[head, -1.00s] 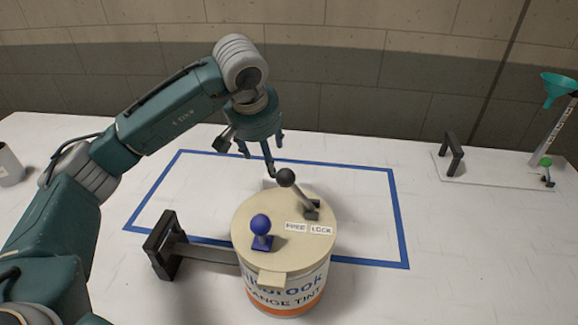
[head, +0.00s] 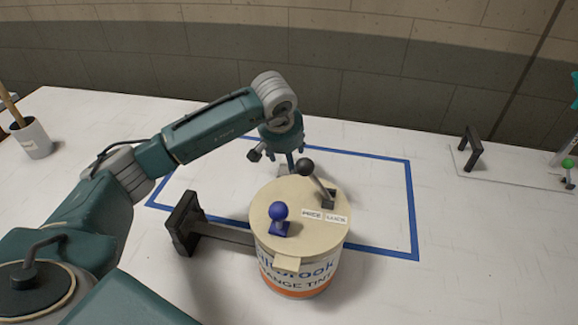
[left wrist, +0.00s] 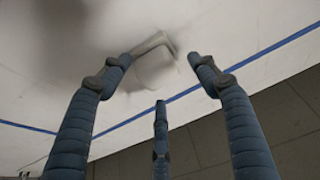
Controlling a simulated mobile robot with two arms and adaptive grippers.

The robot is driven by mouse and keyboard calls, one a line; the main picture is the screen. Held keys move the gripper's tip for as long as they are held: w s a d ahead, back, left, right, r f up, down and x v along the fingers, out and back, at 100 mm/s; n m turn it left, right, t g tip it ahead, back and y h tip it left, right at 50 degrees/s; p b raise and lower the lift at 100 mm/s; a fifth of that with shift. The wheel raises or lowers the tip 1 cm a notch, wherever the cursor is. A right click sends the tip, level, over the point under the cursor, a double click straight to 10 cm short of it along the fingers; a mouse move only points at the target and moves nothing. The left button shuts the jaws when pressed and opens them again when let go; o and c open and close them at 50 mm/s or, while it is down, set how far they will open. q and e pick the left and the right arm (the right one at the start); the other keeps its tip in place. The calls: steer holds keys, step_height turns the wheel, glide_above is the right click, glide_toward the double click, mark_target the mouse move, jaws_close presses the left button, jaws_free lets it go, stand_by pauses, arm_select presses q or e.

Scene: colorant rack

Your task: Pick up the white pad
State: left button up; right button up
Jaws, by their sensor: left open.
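The white pad (left wrist: 154,70) is a small pale block on the white table. It shows in the left wrist view between the fingertips, its edges blurred. In the head view a small pale piece (head: 283,170) is partly visible just behind the can and looks like the same pad. My left gripper (head: 291,165) points down over it, its tips partly hidden behind the lever knob and can. In the left wrist view its blue-grey fingers (left wrist: 162,72) are spread around the pad without closing on it; contact cannot be told. My right gripper is not in view.
A paint can (head: 300,262) with a blue knob (head: 279,212) and a black-knobbed lever (head: 306,168) stands right in front of the gripper. Blue tape (head: 412,205) marks a rectangle. A cup (head: 31,139) stands far left.

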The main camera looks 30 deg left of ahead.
arm_select(q)
steer(key=c, duration=1.2)
steer(key=shift+r, duration=0.15)
